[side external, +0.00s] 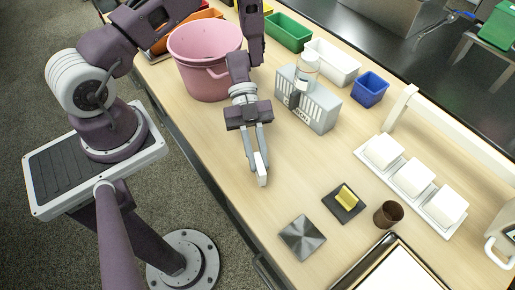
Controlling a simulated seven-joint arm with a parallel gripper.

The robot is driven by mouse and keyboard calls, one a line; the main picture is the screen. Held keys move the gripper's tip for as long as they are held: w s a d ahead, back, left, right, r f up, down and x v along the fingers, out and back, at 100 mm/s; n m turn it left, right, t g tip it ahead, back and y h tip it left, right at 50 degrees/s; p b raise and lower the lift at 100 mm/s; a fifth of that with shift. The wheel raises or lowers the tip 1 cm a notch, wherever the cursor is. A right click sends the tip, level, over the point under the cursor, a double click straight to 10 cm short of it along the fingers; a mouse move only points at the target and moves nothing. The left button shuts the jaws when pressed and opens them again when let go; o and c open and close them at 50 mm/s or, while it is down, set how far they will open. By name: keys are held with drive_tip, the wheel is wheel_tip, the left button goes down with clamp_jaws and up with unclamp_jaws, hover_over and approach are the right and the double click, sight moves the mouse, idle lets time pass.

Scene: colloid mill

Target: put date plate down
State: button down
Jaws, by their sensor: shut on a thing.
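My gripper (257,161) points down over the left part of the wooden bench, near its front edge. Its fingers are shut on a small pale piece, the date plate (262,179), which shows at the fingertips. The piece is too small to make out any marking, and part of it is hidden by the fingers. I cannot tell whether it touches the bench top or hangs just above it.
A grey square metal plate (302,238) and a black square pad (337,209) with a yellow block (347,195) lie to the right, beside a brown cup (388,214). A pink bucket (204,72) and grey box (318,107) stand behind. Bare bench (290,172) lies between.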

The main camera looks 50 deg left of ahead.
drive_tip(key=shift+f, duration=0.65)
idle(0.3)
drive_tip(key=c, duration=1.3)
unclamp_jaws()
drive_tip(key=v, duration=0.7)
drive_tip(key=shift+a, duration=0.1)
